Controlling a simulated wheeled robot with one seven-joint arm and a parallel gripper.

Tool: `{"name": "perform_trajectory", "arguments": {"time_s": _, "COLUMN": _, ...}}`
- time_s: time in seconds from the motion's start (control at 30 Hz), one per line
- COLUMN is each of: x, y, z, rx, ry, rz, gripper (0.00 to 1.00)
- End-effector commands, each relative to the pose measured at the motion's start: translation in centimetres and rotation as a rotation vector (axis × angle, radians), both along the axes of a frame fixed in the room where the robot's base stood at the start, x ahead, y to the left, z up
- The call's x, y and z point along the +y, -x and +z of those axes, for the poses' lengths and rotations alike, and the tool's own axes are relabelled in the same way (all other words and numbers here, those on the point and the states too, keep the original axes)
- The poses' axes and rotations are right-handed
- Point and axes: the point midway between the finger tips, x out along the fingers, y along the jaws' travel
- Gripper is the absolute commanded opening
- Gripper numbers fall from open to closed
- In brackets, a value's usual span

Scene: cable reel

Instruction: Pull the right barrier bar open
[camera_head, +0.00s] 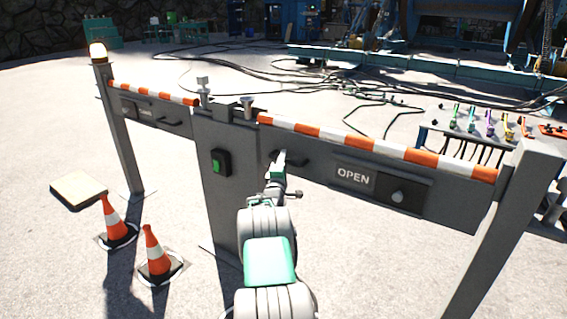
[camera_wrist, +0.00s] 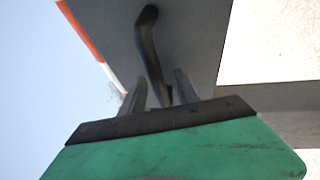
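The right barrier bar (camera_head: 378,146) is an orange-and-white striped rail on top of a grey panel (camera_head: 320,172) with an OPEN sign. It runs from the middle post to the right post. Its black handle (camera_head: 292,161) is near the panel's left end and also shows in the wrist view (camera_wrist: 148,40). My gripper (camera_head: 279,161) is at this handle, partly covering it. In the wrist view my gripper (camera_wrist: 158,92) has its fingers apart, with the lower end of the handle between them. Firm contact on both sides is not visible.
The left barrier bar (camera_head: 152,92) has its own handle. A middle post (camera_head: 228,190) carries a green button (camera_head: 217,163). Two traffic cones (camera_head: 154,252) stand at the lower left. A table of coloured tools (camera_head: 478,125) is behind the right end. Cables lie on the ground behind.

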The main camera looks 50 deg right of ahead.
Motion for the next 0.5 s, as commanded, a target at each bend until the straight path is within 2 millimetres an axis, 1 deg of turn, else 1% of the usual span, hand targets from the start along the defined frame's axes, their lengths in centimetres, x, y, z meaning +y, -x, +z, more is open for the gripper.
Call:
{"name": "perform_trajectory", "arguments": {"time_s": 0.1, "x": 0.03, "y": 0.00, "z": 0.02, "rx": 0.000, "ry": 0.000, "rz": 0.000, "gripper": 0.38}}
{"name": "perform_trajectory", "arguments": {"time_s": 0.13, "x": 0.03, "y": 0.00, "z": 0.03, "rx": 0.000, "ry": 0.000, "rz": 0.000, "gripper": 0.36}}
{"name": "perform_trajectory", "arguments": {"time_s": 0.5, "x": 0.06, "y": 0.01, "z": 0.01, "rx": -0.001, "ry": 0.000, "rz": 0.000, "gripper": 0.06}}
